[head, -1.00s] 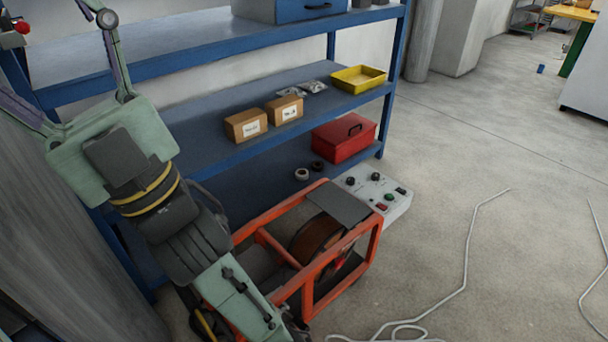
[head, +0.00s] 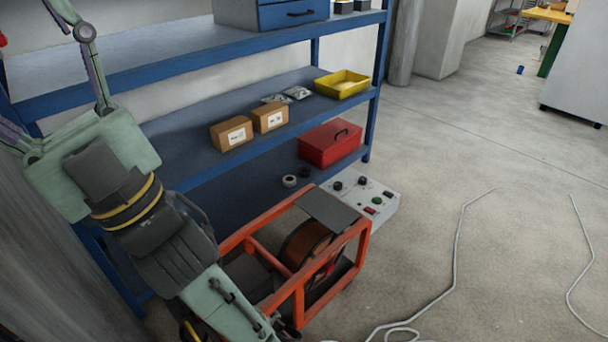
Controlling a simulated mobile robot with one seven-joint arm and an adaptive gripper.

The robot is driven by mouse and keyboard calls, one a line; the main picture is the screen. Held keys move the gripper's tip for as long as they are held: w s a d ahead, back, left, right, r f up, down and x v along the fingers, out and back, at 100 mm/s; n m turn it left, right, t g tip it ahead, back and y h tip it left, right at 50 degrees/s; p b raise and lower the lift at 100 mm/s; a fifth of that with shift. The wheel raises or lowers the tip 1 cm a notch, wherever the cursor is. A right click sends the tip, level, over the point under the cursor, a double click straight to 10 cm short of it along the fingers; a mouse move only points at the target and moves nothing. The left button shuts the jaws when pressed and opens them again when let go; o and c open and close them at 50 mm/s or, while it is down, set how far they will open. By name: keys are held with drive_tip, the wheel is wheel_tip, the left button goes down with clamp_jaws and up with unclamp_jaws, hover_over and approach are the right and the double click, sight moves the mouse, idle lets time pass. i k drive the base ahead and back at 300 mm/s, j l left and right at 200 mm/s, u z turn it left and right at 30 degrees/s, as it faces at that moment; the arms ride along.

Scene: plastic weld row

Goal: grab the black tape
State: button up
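The black tape (head: 304,172) is a small dark roll lying on the low blue shelf, left of the red toolbox. A paler roll of tape (head: 289,181) lies just in front and left of it. My gripper (head: 45,85) is at the upper left, turned up and away from the shelf, far from the tape. Its two finger linkages are spread wide and nothing shows between them. The fingertips are cut off by the picture edge.
The red toolbox (head: 330,143) stands beside the rolls. An orange-framed reel (head: 310,250) and a grey control box (head: 361,197) stand in front of the shelf. Cardboard boxes (head: 231,133) and a yellow tray (head: 342,84) sit on the shelf above. Cable (head: 459,240) lies on the open floor at right.

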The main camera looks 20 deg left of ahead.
sight(303, 175)
drive_tip(key=k, duration=0.2)
drive_tip(key=k+u, duration=0.3)
drive_tip(key=k+j+u, duration=0.1)
drive_tip(key=u, duration=0.2)
drive_tip(key=l+u, duration=0.1)
drive_tip(key=u, duration=1.4)
drive_tip(key=l+u, duration=0.15)
drive_tip(key=l, duration=2.8)
drive_tip(key=i+l, duration=0.1)
drive_tip(key=l, duration=1.75)
